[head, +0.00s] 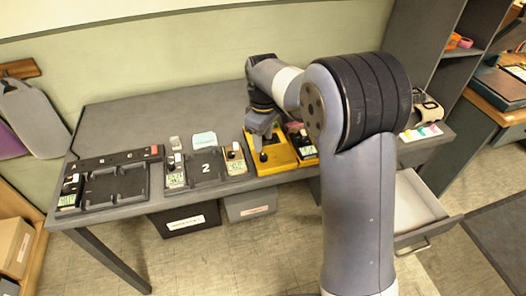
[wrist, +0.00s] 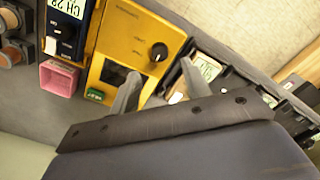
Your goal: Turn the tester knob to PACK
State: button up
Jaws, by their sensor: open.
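The yellow tester (head: 283,162) sits on the grey bench, left of my arm in the head view. In the wrist view the tester (wrist: 130,35) shows a round black knob (wrist: 158,52), a dark window and a green button (wrist: 95,95). A small light mark shows on the knob; its labels are too small to read. My gripper (wrist: 160,68) is open, with one finger over the tester near the window and the other beyond its right edge. The knob appears between the fingertips, not gripped. In the head view my gripper (head: 263,127) is over the tester.
A tray marked 2 (head: 207,168) and a darker tray (head: 115,187) lie to the left. A pink bin (wrist: 58,78) and a device labelled CH 28 (wrist: 65,30) flank the tester. An open drawer (head: 415,205) juts out at right. Bins stand under the bench.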

aim_at(263, 155)
notch_tip(263, 155, down, 6)
jog(key=shift+f, duration=0.1)
jog(key=shift+c, duration=0.3)
grip_shut()
dwell(0.3)
jog(key=m+p, duration=0.1)
jog(key=m, duration=0.3)
jog(key=shift+m, duration=2.3)
